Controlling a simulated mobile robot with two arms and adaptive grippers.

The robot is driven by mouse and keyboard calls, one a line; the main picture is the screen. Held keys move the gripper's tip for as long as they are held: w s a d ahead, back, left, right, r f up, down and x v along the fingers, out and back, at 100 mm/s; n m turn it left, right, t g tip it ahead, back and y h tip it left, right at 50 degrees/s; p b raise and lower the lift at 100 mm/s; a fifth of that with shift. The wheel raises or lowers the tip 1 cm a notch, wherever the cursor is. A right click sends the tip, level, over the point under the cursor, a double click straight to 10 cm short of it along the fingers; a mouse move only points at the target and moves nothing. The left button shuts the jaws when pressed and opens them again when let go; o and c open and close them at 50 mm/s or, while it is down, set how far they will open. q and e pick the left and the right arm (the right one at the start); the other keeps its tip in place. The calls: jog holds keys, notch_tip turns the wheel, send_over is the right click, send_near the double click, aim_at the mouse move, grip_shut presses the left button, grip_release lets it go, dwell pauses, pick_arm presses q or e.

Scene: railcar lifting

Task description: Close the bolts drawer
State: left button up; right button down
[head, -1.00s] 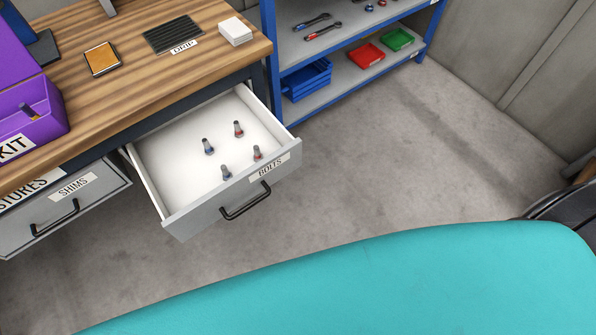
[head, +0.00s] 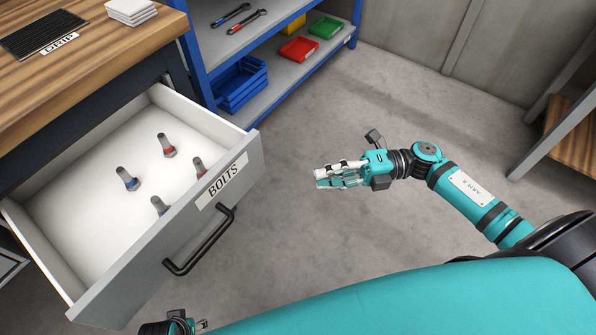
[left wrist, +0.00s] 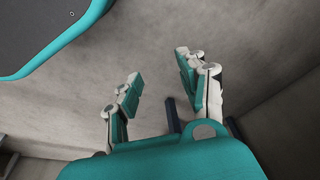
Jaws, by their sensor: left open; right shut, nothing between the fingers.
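The bolts drawer (head: 110,302) is pulled out from the workbench, with a BOLTS label and a black bar handle (head: 200,241) on its grey front. My left gripper (left wrist: 155,80) is open and empty in the left wrist view, over bare floor. Only a small part of it shows at the bottom of the head view, below the drawer front.
The wooden bench top (head: 90,75) holds a black DRIP mat (head: 45,33) and a white stack (head: 130,10). A blue shelf (head: 275,80) with wrenches, a blue bin (head: 240,82) and red and green trays stands behind. A wooden-shelved rack (head: 570,140) is at right. The floor between is clear.

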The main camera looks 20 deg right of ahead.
send_near(242, 175)
jog(key=s+a, duration=0.2)
jog(key=s, duration=0.1)
pick_arm(q)
jog(key=shift+f, duration=0.1)
pick_arm(e)
jog(key=w+a, duration=0.1)
jog(key=w, duration=0.1)
jog(key=w+a, duration=0.2)
